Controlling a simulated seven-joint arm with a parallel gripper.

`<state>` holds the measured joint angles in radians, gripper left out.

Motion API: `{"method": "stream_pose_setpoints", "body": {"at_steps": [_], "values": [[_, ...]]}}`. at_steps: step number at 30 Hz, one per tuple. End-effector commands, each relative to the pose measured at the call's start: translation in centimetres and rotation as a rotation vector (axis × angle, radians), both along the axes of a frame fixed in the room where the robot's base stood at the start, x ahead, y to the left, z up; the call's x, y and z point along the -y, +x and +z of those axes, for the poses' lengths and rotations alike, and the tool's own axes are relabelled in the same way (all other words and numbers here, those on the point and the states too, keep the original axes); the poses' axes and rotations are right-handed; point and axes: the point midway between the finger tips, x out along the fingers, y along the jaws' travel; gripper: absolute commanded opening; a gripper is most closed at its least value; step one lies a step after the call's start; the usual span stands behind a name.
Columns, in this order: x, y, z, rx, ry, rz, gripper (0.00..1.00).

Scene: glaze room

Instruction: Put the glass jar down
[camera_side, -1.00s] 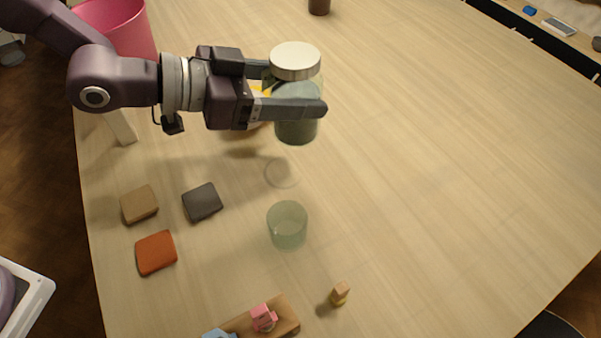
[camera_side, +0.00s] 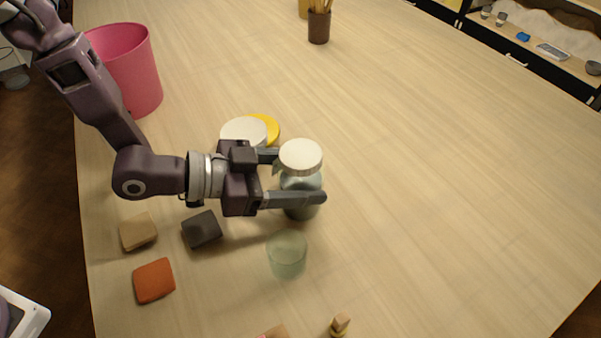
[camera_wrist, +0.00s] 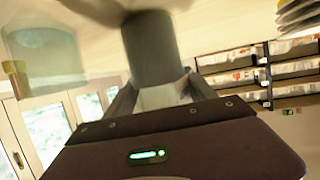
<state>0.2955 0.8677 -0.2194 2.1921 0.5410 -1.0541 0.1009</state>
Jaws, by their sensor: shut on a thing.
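The glass jar (camera_side: 299,184) has a pale lid and grey-green contents, and stands upright between my fingers in the side view. My gripper (camera_side: 302,177) is shut on its body below the lid, one finger in front and one behind. The jar's base is low, close to the tabletop (camera_side: 430,190); I cannot tell whether it touches. In the wrist view the jar (camera_wrist: 152,48) is a blurred dark cylinder between the fingers.
A clear green tumbler (camera_side: 287,256) stands just in front of the jar. White (camera_side: 243,130) and yellow (camera_side: 268,127) round things lie behind my gripper. Grey (camera_side: 202,230), tan (camera_side: 138,232) and orange (camera_side: 154,281) tiles lie left. The right side is clear.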

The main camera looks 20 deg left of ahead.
Motion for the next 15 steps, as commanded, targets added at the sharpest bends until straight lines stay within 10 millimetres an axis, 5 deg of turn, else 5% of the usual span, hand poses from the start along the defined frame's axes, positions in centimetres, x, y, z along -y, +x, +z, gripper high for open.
{"method": "stream_pose_setpoints", "body": {"at_steps": [1,2,4,15], "values": [[0.04,0.03,-0.07,0.002,-0.003,0.0,0.0],[-0.01,0.0,-0.2,-0.001,0.0,0.0,0.68],[-0.01,0.0,-0.17,-0.001,0.0,0.0,0.81],[0.0,0.03,0.22,0.002,0.0,0.001,0.86]]}}
